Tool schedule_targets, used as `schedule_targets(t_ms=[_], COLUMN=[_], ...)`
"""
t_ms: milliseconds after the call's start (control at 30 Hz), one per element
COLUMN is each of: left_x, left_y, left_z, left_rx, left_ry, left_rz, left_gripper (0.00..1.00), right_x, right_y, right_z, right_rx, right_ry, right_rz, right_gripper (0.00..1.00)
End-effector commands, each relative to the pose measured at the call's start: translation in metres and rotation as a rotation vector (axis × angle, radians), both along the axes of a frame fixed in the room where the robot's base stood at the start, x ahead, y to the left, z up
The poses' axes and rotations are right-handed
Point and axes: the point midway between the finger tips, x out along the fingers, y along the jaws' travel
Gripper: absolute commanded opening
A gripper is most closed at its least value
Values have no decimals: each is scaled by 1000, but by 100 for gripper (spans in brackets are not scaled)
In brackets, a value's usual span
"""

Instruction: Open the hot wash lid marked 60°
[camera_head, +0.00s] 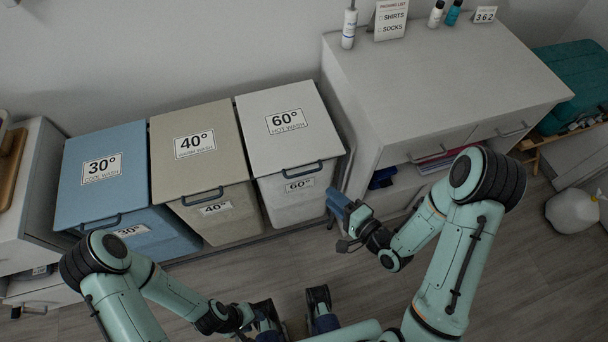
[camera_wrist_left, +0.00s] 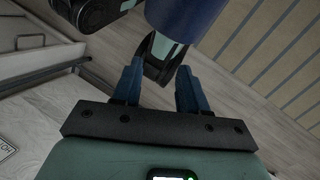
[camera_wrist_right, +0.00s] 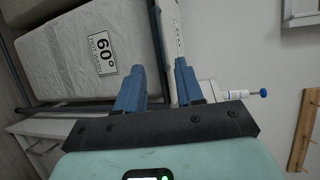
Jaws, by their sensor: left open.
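The hot wash bin's pale lid (camera_head: 285,118) lies shut, with a 60° label (camera_head: 287,121) on top. Its dark bar handle (camera_head: 302,171) runs along the front edge, above a second 60° label on the front. The 60° HOT WASH label also shows in the right wrist view (camera_wrist_right: 101,50). My right gripper (camera_head: 338,205) is open and empty, to the right of the bin's front and apart from the handle. My left gripper (camera_wrist_left: 158,88) is open and empty, low over the floor near my base, well away from the bin.
A tan 40° bin (camera_head: 188,172) and a blue 30° bin (camera_head: 80,195) stand to the left, both lids shut. A white cabinet (camera_head: 440,85) with bottles and signs on top stands close on the right. The wooden floor (camera_head: 230,275) in front of the bins is clear.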

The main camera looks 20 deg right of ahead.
Motion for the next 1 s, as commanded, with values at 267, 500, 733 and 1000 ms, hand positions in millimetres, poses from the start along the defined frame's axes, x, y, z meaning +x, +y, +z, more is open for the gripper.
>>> schedule_targets(t_ms=[267, 500, 733, 1000], left_x=[11, 42, 79, 99], left_y=[1, 12, 29, 39], left_z=[-33, -65, -96, -107], left_rx=[8, 43, 89, 115], left_ry=[-42, -130, -228, -285], left_rz=[10, 41, 80, 102], left_gripper=[43, 43, 43, 43], right_x=[17, 32, 44, 86], right_y=[9, 15, 21, 42], right_z=[-8, -11, -14, -20], right_rx=[-3, -4, -5, 0], right_ry=[-4, -2, -1, 1], right_rz=[4, 4, 2, 4], right_gripper=[37, 37, 37, 37])
